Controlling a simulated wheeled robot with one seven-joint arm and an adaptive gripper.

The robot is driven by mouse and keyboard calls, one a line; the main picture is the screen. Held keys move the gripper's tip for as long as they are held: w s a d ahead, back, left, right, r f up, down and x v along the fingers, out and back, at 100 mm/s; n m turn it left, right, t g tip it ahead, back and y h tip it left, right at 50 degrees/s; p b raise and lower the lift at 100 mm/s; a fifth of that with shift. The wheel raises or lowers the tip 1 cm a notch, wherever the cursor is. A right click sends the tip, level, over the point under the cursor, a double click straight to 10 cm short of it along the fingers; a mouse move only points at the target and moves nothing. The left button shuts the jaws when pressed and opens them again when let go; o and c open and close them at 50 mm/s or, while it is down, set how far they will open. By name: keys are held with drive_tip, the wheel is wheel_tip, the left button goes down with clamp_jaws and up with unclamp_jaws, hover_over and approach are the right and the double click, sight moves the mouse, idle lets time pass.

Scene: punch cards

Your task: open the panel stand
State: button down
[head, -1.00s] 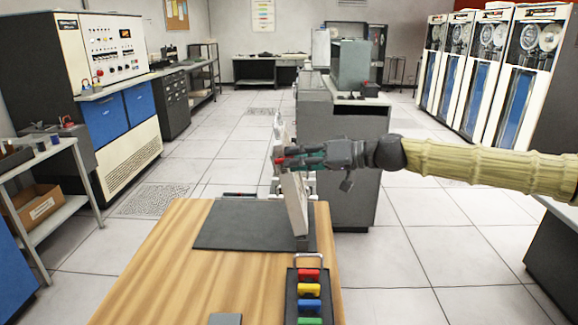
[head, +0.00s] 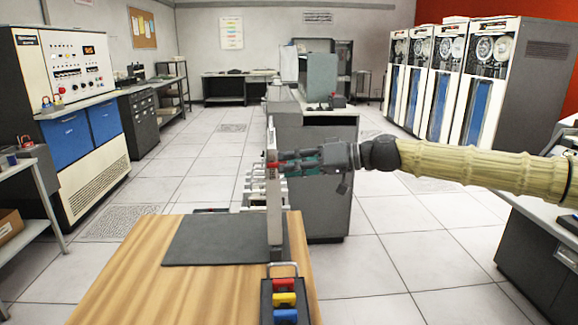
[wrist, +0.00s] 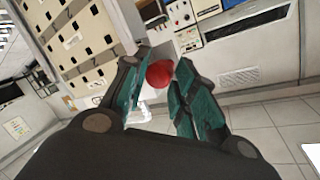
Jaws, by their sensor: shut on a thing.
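The panel stand (head: 274,195) is a tall, thin, pale panel seen nearly edge-on at the right end of the wooden table. In the wrist view the panel (wrist: 85,45) shows at the upper left, with dark square holes and printed numbers. A round red knob (wrist: 160,73) sits between my gripper's teal fingers at the panel's edge. My gripper (head: 278,162) reaches in from the right, near the panel's upper part, and is shut on the red knob.
The wooden table (head: 150,270) has a dark mat (head: 215,240) left of the panel. A dark rack (head: 283,300) with coloured blocks stands at the table's front right. A grey cabinet (head: 325,200) stands behind the panel.

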drive_tip(key=shift+s+f, duration=0.15)
drive_tip(key=shift+f, duration=0.7)
drive_tip(key=c, duration=1.3)
unclamp_jaws()
drive_tip(key=shift+o, duration=0.6)
drive_tip(key=shift+w, duration=0.25)
drive_tip(key=shift+r, duration=0.3)
drive_tip(key=v, duration=1.2)
drive_tip(key=shift+r, duration=0.1)
